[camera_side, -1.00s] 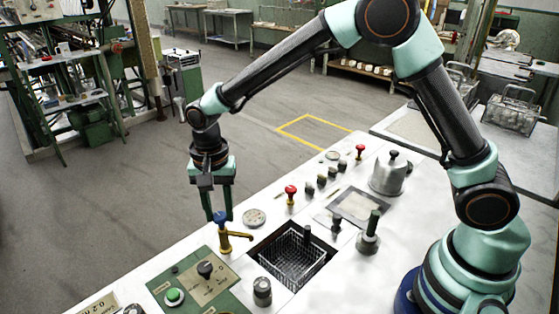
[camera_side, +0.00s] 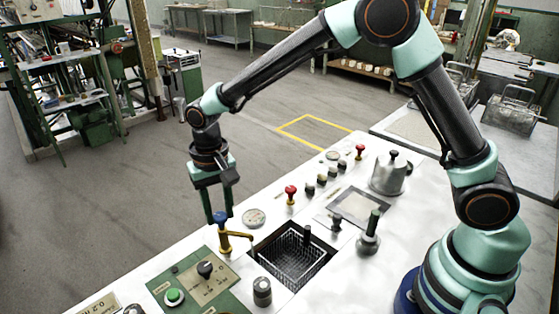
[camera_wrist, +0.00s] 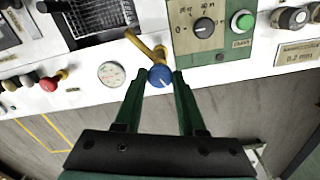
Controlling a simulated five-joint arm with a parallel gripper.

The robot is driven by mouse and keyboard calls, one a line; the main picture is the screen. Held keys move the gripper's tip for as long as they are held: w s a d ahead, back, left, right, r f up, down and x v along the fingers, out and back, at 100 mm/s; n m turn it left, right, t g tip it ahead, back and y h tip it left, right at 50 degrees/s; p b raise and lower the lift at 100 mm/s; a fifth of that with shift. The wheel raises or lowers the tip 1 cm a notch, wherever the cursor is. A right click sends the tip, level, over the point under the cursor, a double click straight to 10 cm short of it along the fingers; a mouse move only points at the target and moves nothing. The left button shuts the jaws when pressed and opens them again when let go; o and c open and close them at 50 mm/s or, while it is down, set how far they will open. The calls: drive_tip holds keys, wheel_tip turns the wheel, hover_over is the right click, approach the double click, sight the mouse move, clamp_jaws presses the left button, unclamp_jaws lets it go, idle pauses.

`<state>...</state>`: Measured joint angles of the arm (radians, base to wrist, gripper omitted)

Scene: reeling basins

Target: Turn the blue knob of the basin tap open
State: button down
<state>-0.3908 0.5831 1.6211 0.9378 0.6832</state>
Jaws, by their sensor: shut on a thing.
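The blue knob (camera_side: 221,218) sits on top of the brass basin tap (camera_side: 226,240), whose spout points right toward the basin in the side view. My gripper (camera_side: 219,216) hangs down over the tap with its two green fingers shut on the knob. In the wrist view the round blue knob (camera_wrist: 160,76) lies between the fingertips, and a pale mark shows on its top. The brass spout (camera_wrist: 146,45) runs up and left from it there. The sunken basin (camera_side: 291,255) holds a wire basket, right of the tap.
A green panel (camera_side: 187,290) with a black dial (camera_side: 205,269) and a green button (camera_side: 174,295) lies in front of the tap. A round gauge (camera_side: 254,217) and a red knob (camera_side: 291,191) stand behind it. A black-handled lever (camera_side: 371,230) stands right of the basin.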

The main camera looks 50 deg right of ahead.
sight(220, 215)
drive_tip(key=n, duration=0.6)
drive_tip(key=shift+r+n, duration=0.1)
drive_tip(key=shift+n, duration=0.2)
drive_tip(key=n, duration=0.5)
drive_tip(key=shift+n, duration=0.4)
drive_tip(key=c, duration=0.5)
unclamp_jaws()
wheel_tip(220, 215, up, 12)
